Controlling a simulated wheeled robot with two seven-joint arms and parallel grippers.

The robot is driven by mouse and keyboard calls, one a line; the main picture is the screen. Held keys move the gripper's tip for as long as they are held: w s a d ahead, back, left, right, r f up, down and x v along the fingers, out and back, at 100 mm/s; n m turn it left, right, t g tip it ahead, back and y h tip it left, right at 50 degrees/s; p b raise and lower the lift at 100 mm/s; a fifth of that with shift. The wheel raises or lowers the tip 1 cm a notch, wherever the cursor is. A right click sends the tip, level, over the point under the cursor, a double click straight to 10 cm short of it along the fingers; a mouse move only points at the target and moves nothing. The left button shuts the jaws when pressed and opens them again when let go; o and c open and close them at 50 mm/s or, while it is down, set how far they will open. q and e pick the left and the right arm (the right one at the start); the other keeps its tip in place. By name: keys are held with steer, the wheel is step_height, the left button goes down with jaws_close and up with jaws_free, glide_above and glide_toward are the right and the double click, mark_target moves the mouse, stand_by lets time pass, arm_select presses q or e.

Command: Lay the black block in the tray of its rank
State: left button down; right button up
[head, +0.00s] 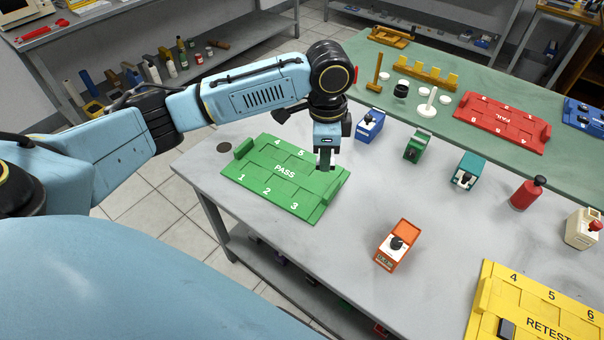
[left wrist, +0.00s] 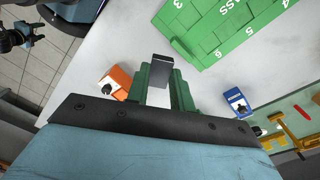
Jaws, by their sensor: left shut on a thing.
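My left gripper (head: 325,165) is above the right end of the green PASS tray (head: 238,172). In the left wrist view its green fingers (left wrist: 166,85) are shut on a black block (left wrist: 162,70), whose dark face shows between the tips. The red FAIL tray (head: 500,122) is at the back right.
Small devices stand on the grey table: blue (head: 369,127), green (head: 417,148), teal (head: 466,172), orange (head: 396,248) and beige (head: 581,230). A red bottle (head: 526,195) stands at the right. Pegs and a yellow rack (head: 425,75) are on the green mat behind. The table's middle is mostly clear.

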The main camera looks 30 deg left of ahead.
arm_select(q)
step_height(320, 180, down, 6)
steer(key=w+a+r+m, duration=0.1)
steer(key=w+a+m, duration=0.15)
steer(key=m, duration=0.75)
steer(key=m+b, duration=0.2)
steer(key=m, duration=1.2)
glide_above(303, 196)
steer(key=shift+f, duration=4.15)
arm_select(e)
steer(key=shift+w+d+f, duration=0.1)
steer(key=shift+w+f, duration=0.2)
steer(key=shift+f, duration=0.2)
steer(key=shift+w+f, duration=0.25)
steer(key=shift+f, duration=0.2)
steer(key=shift+r, duration=0.1)
arm_select(q)
steer(key=shift+p, duration=0.45)
steer(key=shift+f+b, duration=1.45)
steer(key=shift+f, duration=1.1)
steer(key=shift+f+b, duration=0.25)
steer(key=shift+b, duration=0.05)
arm_select(e)
steer(key=d+f, duration=0.2)
steer(key=f, duration=0.1)
steer(key=shift+s, duration=0.15)
